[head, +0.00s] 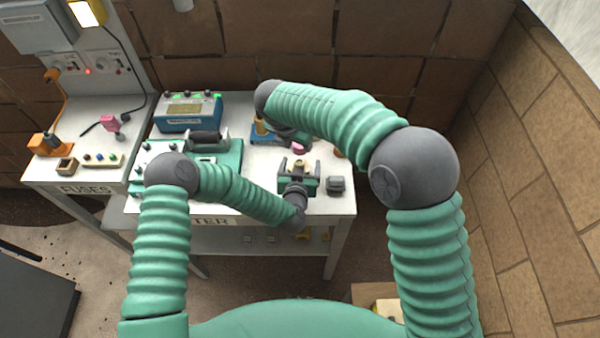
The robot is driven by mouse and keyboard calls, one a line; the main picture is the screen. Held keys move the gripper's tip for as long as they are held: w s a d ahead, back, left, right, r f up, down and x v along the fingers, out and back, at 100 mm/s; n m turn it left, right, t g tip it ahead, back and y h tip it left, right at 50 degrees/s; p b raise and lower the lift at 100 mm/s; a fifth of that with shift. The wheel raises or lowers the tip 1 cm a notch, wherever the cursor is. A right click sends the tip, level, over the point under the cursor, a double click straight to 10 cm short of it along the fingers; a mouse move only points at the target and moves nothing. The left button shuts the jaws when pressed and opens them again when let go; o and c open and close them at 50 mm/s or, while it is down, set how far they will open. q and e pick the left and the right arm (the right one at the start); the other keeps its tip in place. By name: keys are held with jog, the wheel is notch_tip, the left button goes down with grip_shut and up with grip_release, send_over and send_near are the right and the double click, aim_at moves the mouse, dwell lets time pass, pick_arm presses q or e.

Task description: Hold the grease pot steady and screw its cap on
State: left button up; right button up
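My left gripper (299,165) is at the front right of the white table, its two tan fingers pointing away from me and standing apart. Whether anything sits between them is too small to tell. A small pink round piece (298,149), possibly the cap, is just beyond those fingertips. My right arm arches over from the right and its hand comes down behind the pink piece. The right gripper's fingers are mostly hidden, and I cannot tell if it holds the pink piece. I cannot clearly pick out the grease pot.
A small dark grey block (336,184) stands right of my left gripper. A blue instrument box (190,112) stands at the back left of the table (337,205), and a green device (228,156) in front of it. A fuse table (60,172) adjoins at left; brick walls stand behind and right.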

pick_arm(q)
jog(key=shift+w+a, duration=0.2)
jog(key=shift+d, duration=0.15)
jog(key=c, duration=1)
grip_shut()
